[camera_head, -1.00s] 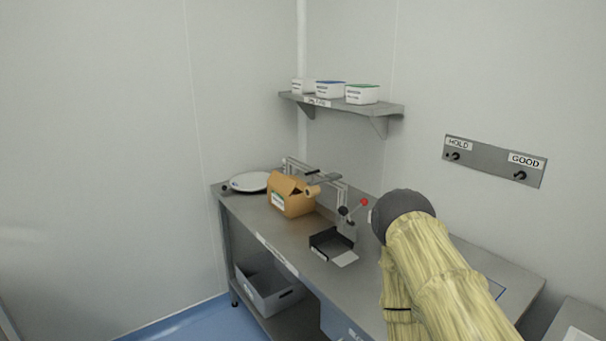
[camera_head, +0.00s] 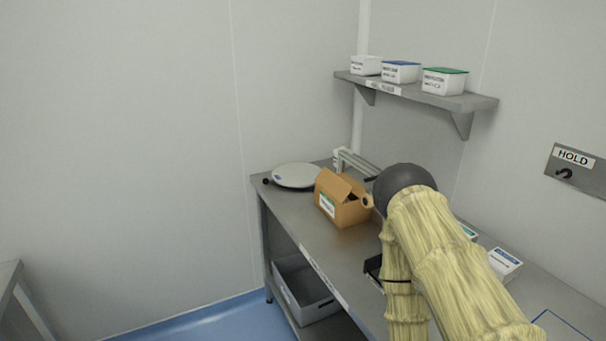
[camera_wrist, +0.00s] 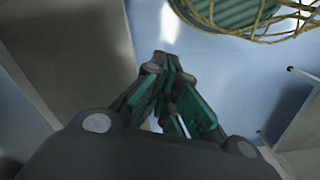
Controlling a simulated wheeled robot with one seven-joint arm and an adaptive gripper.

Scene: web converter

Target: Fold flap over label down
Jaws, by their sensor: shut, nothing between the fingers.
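A brown cardboard box (camera_head: 350,213) stands on the steel bench, with a green and white label (camera_head: 327,204) on its front left face. A flap (camera_head: 334,184) on top of the box stands tilted up rather than flat. My gripper (camera_wrist: 163,65) shows in the wrist view with its teal-lined fingers closed together and nothing between them. It points over blue floor, away from the box. In the head view my covered arm hides the gripper.
The steel bench (camera_head: 290,222) runs along the wall, with a round white plate (camera_head: 297,176) at its far end. A grey bin (camera_head: 303,290) sits on the lower shelf. A wall shelf (camera_head: 417,92) holds white tubs. A wire basket (camera_wrist: 235,18) shows in the wrist view.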

